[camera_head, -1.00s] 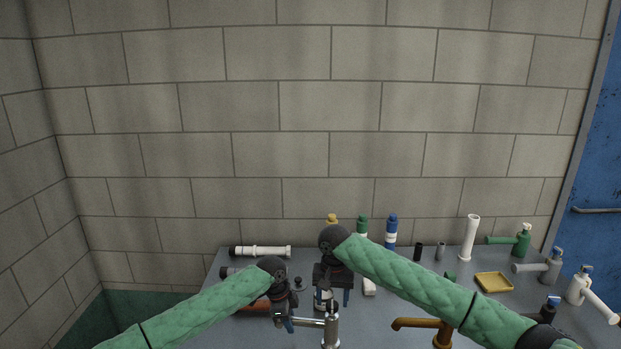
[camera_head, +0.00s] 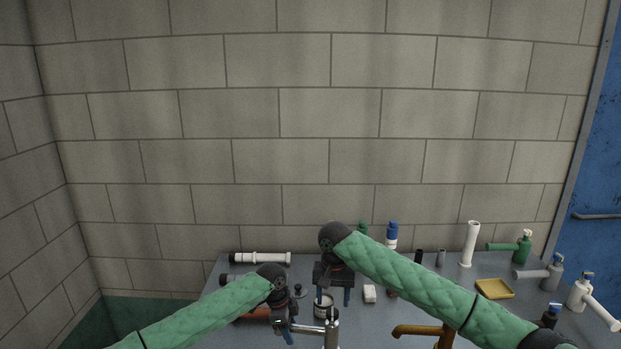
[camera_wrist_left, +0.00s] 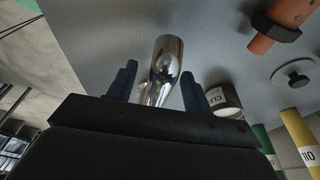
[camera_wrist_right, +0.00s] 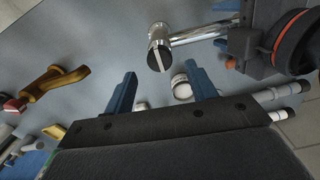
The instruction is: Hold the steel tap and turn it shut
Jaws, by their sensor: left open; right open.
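The steel tap (camera_head: 332,328) stands at the bottom of the head view, with its spout pointing left. My left gripper (camera_head: 285,334) is open at the left end of that spout. In the left wrist view, the shiny tap (camera_wrist_left: 163,70) shows between the two open blue fingers; whether they touch it I cannot tell. My right gripper (camera_head: 333,296) is open and empty, above and behind the tap. In the right wrist view the tap's slotted round top (camera_wrist_right: 160,50) lies beyond the fingertips, outside the jaws. The tap's lower part is hidden.
A brass tap (camera_head: 420,330) stands to the right, partly behind my right arm. A white-labelled jar (camera_head: 324,306) stands behind the steel tap. A tiled wall (camera_head: 300,110) closes the back.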

